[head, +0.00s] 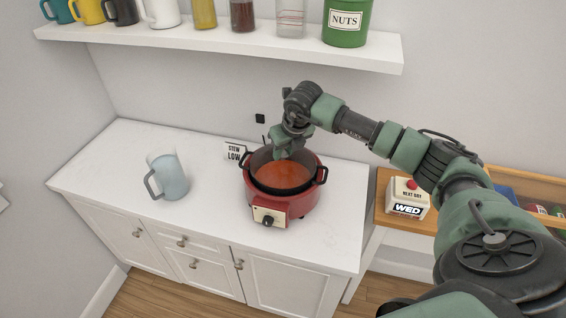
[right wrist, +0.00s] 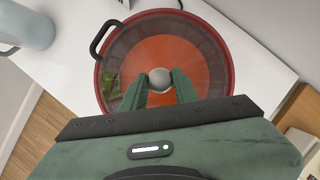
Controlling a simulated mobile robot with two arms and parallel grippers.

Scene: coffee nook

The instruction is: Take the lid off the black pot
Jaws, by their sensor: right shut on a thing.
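A red cooker (head: 295,210) with a black inner pot and black side handles stands on the white counter, with orange-red stew inside. The clear glass lid shows best in the right wrist view (right wrist: 195,48), over the pot, with a round grey knob (right wrist: 160,77) in its middle. My right gripper (head: 284,156) reaches down from above, its two fingers shut on the knob, one on each side. Whether the lid touches the pot's rim or is raised a little, I cannot tell. My left gripper is not in view.
A pale blue pitcher (head: 168,177) stands on the counter at left, with free counter around it. A small "STEW LOW" sign (head: 234,153) is behind the cooker. A shelf (head: 230,42) with mugs and jars hangs above. A wooden table (head: 420,217) with a button box (head: 407,198) is at right.

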